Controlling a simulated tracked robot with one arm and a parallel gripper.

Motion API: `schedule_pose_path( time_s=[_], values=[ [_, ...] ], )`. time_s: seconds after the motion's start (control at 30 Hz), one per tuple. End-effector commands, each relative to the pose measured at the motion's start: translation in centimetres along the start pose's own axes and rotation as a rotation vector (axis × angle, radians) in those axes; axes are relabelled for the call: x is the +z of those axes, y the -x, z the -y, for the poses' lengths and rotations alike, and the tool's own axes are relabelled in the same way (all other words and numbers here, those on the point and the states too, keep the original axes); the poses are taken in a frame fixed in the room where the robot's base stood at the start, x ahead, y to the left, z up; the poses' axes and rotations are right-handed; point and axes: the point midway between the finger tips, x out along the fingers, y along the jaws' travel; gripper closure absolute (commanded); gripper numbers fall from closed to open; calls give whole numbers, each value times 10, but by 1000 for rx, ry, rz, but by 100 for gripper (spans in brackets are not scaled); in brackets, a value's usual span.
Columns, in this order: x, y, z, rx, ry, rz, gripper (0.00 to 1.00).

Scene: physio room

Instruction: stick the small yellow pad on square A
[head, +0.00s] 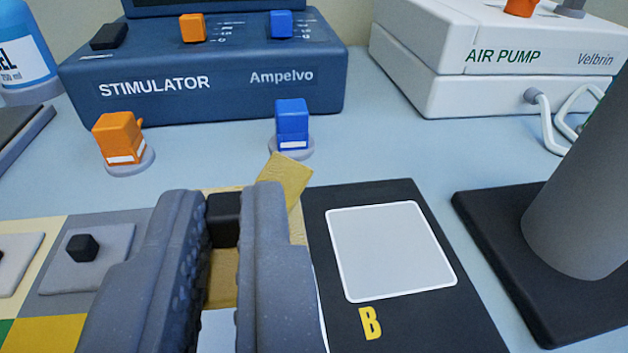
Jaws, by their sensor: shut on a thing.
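My gripper (223,208) is in the front middle, its two grey fingers shut on a small black block. Yellow pad material (285,178) sticks out behind and to the right of the right finger, and more yellow shows between the fingers below the block. The block looks like the knob of the small yellow pad, but the fingers hide most of the pad. A black board (405,195) carries a pale square (390,250) marked with a yellow B. No letter A is visible; a pale patch shows low between the fingers. I cannot tell whether the pad touches the board.
A grey pad (112,255) with a black knob lies at left. An orange plug (118,138) and a blue plug (292,122) stand before the stimulator (215,85). The air pump (480,55) is at back right. A grey post on a dark base (490,225) stands at right.

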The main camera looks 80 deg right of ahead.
Motion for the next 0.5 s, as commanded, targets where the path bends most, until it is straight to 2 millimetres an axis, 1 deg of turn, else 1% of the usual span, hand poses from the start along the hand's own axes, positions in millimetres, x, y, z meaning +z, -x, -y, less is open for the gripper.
schedule_pose_path(
  time_s=[0.27,0.5],
  values=[
    [17,-2,1,-2,0,-1,100],
    [38,-5,1,-2,1,-1,100]
  ],
)
